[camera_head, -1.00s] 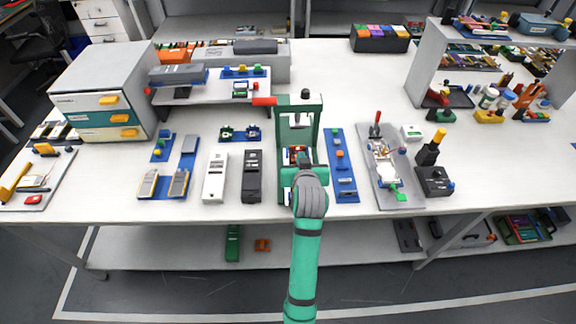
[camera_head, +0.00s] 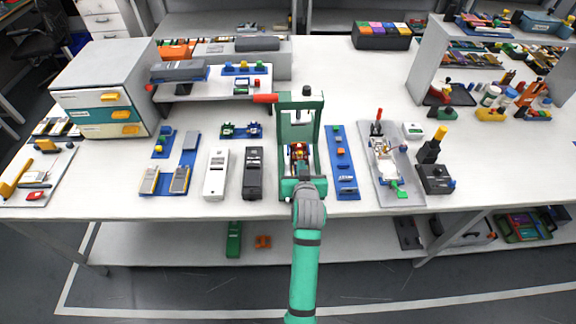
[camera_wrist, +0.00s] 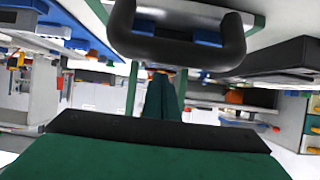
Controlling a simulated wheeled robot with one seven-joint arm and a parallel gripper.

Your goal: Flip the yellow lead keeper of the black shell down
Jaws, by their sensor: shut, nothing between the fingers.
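The black shell (camera_head: 253,173) lies lengthwise on the bench, right of a white shell (camera_head: 216,174) and left of the green press (camera_head: 284,150). I cannot make out its yellow lead keeper at this size. My gripper (camera_head: 299,183) is at the front of the press, right of the black shell and apart from it. In the wrist view my narrow green fingers (camera_wrist: 161,97) are together with nothing held between them.
A red and yellow part (camera_head: 299,154) sits inside the press frame. A blue strip tray (camera_head: 343,165) lies right of the press, then a grey tray (camera_head: 408,200). Blue trays with grey parts (camera_head: 166,193) lie at left. The press's red handle (camera_head: 264,99) juts left.

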